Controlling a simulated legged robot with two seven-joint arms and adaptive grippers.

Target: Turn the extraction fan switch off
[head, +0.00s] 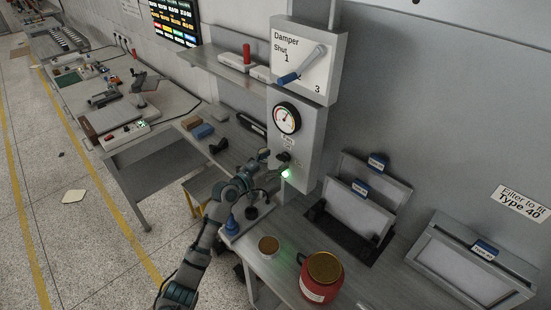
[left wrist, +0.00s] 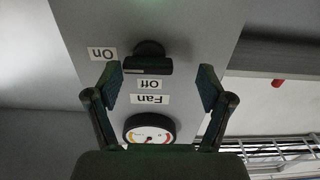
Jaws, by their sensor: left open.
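The fan switch is a black rotary knob (left wrist: 148,60) on a grey panel box (head: 312,150); it also shows small in the head view (head: 284,157). In the upside-down left wrist view its bar handle lies crosswise, towards the "On" label (left wrist: 103,53). The "Off" label (left wrist: 149,84) and "Fan" label (left wrist: 147,99) sit between knob and gauge. My left gripper (left wrist: 160,80) is open, its fingers on either side of the knob in that view, with nothing between them. In the head view my left gripper (head: 268,170) is close to the switch; contact cannot be told.
A round gauge (head: 287,118) and a damper box with a blue-handled lever (head: 301,66) are above the switch. A green light (head: 286,173) glows below it.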

